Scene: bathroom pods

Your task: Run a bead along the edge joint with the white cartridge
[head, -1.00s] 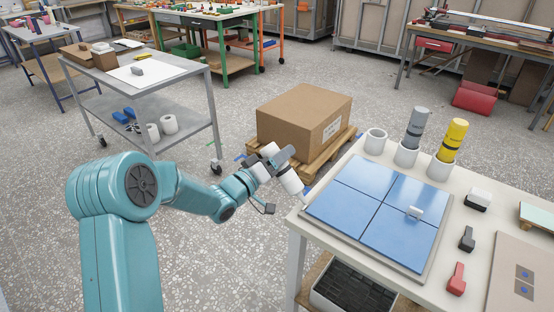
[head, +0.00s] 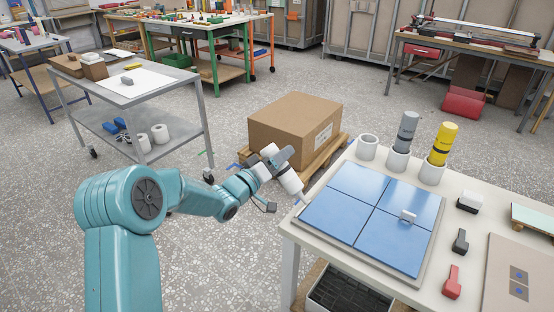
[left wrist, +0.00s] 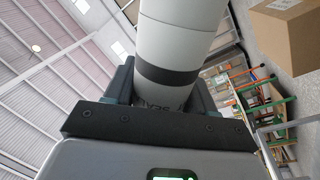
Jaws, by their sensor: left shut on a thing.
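My left gripper (head: 274,163) is shut on the white cartridge (head: 288,181), which is tilted with its nozzle pointing down and right. In the left wrist view the white cartridge (left wrist: 180,30), with a dark band and dark lettering, sits between the gripper's fingers. The nozzle tip is at the left edge of the blue tile panel (head: 373,210) in the head view; I cannot tell whether it touches. The edge joint is too small to make out, and no bead is discernible. My right gripper is not in view.
The table (head: 465,185) also bears an empty white holder (head: 367,147), a grey cartridge (head: 406,132) and a yellow cartridge (head: 443,143) in holders, and small black and red tools. A cardboard box (head: 295,130) stands behind on a pallet.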

